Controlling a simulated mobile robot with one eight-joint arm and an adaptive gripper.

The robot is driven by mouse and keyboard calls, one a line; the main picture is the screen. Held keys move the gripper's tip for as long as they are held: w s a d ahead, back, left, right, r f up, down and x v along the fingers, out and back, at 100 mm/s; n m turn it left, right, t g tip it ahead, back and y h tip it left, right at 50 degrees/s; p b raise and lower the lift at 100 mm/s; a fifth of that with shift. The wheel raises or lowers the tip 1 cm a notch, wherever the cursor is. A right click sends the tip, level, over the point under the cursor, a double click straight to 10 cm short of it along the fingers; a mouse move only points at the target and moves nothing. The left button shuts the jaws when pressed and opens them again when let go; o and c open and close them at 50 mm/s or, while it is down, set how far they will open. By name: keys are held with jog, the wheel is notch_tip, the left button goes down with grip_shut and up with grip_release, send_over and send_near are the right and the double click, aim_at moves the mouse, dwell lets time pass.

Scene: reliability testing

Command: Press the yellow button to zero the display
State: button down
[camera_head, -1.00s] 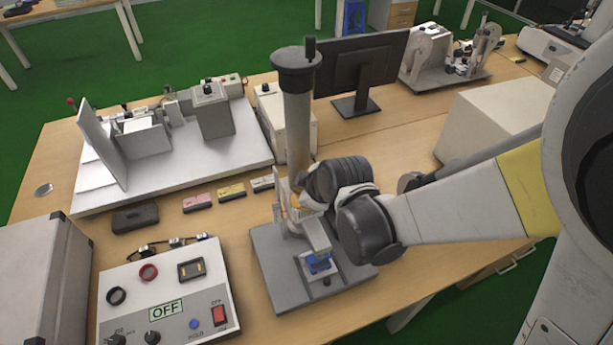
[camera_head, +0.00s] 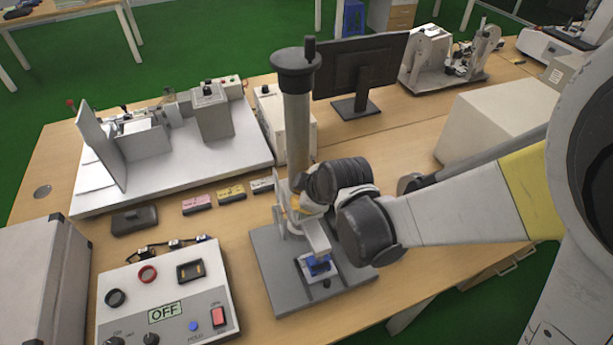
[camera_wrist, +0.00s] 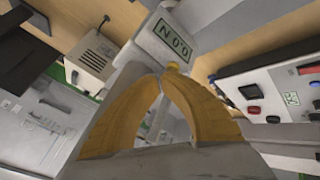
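The yellow button (camera_wrist: 173,66) shows in the wrist view just below a grey display unit whose screen (camera_wrist: 172,38) reads something like 0.0 N. My gripper (camera_wrist: 164,76) has two orange fingers curving inward so that their tips come together; it looks shut with nothing held. The fingertips appear right beside the button in the picture; I cannot tell whether they touch it. In the head view my gripper (camera_head: 291,205) is at the column of the test stand (camera_head: 297,130), above its grey base. My wrist hides the display and button there.
A control box (camera_head: 165,290) with an OFF label and a red switch stands at front left. Small pink, yellow and white boxes lie behind it. A white test rig (camera_head: 210,165), a power box (camera_head: 287,125) and a monitor (camera_head: 360,75) stand further back.

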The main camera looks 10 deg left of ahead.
jog(key=shift+r, duration=0.5)
notch_tip(320, 180, up, 5)
jog(key=p, duration=0.4)
jog(key=shift+r, duration=0.1)
dwell(0.3)
jog(key=s+d+r+m+h+b, duration=0.1)
jog(key=s+d+m+b, duration=0.3)
jog(key=d, duration=1.1)
jog(key=s+d+r+m+t+h+b, duration=0.1)
jog(key=s+d+m+h+b, duration=0.3)
jog(key=s+d+m, duration=0.4)
jog(key=d+m+b, duration=0.1)
jog(key=d+m, duration=0.4)
jog(key=d, duration=0.1)
jog(key=shift+s+d+t, duration=0.3)
jog(key=shift+s+d, duration=0.1)
